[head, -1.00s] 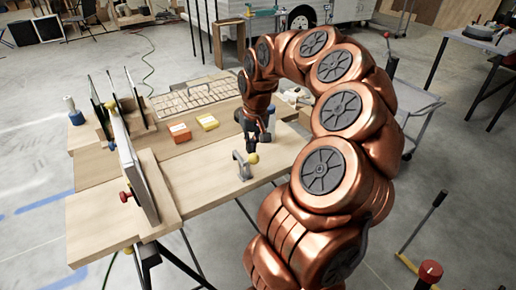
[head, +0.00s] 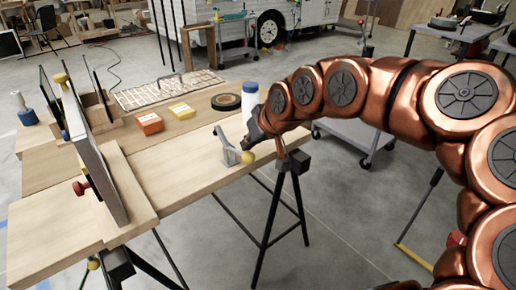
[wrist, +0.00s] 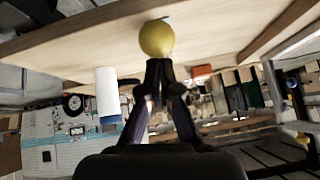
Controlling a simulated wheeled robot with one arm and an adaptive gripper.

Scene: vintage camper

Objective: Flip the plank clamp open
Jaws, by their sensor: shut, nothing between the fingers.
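The plank clamp (head: 228,147) is a grey metal clamp at the near right edge of the wooden bench in the head view. Its arm slants, and a yellow ball knob (head: 248,157) sits at its lower right, by the bench edge. In the wrist view the yellow knob (wrist: 157,38) is directly ahead of the fingertips, against the pale wood. My gripper (wrist: 158,66) is shut and empty, its tips at the knob; I cannot tell whether they touch it. In the head view my gripper (head: 250,141) comes from the right, close beside the clamp, partly hidden by my wrist.
The bench (head: 180,160) holds an orange box (head: 149,123), a yellow box (head: 182,112), a black tape roll (head: 226,101) and a white-and-blue bottle (head: 250,100). An upright board (head: 95,150) stands at the left. A black trestle (head: 283,195) stands below the right edge.

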